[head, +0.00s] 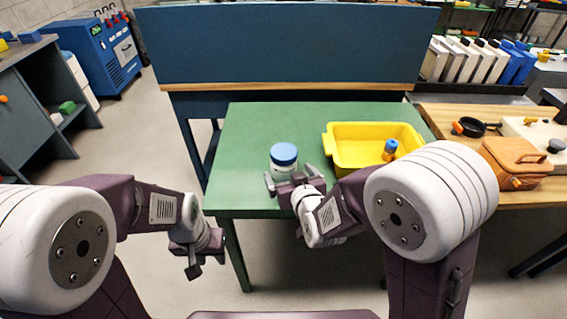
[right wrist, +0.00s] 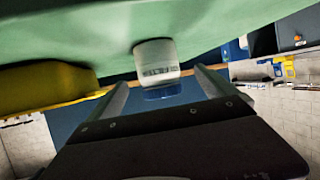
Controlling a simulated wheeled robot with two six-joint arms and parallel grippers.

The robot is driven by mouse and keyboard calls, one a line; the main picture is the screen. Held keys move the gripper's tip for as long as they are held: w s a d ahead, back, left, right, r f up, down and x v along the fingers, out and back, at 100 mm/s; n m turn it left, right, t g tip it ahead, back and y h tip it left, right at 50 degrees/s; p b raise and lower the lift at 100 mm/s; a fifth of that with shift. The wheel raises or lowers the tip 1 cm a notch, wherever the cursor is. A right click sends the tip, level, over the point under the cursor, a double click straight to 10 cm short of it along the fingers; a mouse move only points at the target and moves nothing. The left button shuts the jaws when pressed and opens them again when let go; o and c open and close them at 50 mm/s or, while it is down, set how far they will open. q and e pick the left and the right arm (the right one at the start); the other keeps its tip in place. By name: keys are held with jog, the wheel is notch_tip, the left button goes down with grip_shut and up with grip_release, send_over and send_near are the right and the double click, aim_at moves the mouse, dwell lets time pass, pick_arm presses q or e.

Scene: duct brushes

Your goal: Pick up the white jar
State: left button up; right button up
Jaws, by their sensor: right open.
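The white jar (head: 284,163) with a blue lid stands upright on the green table (head: 250,130), near its front edge. My right gripper (head: 291,178) is open on the near side of the jar, its two fingers pointing towards it. In the right wrist view, which is upside down, the jar (right wrist: 155,60) shows between the two fingers (right wrist: 163,85). I cannot tell how far the fingertips reach along its sides; the jar is not gripped. My left gripper (head: 193,268) hangs low in front of the table, away from the jar; its jaw opening is unclear.
A yellow bin (head: 345,165) stands just right of the jar; it also shows in the right wrist view (right wrist: 45,88). A small blue-and-orange container (head: 390,150) is in it. A wooden bench (head: 440,115) with a brown case (head: 515,160) adjoins at right. The table left of the jar is clear.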

jog(key=shift+w+p, duration=0.3)
jog(key=shift+b+x, duration=0.5)
jog(key=shift+x, duration=0.25)
jog(key=b+x, duration=0.1)
jog(key=x, duration=0.5)
jog(key=shift+s+d+f, duration=0.1)
jog(key=shift+d+f, duration=0.05)
jog(key=shift+f, duration=0.05)
jog(key=shift+s+r, duration=0.1)
jog(key=shift+c, duration=0.4)
jog(key=c, duration=1.5)
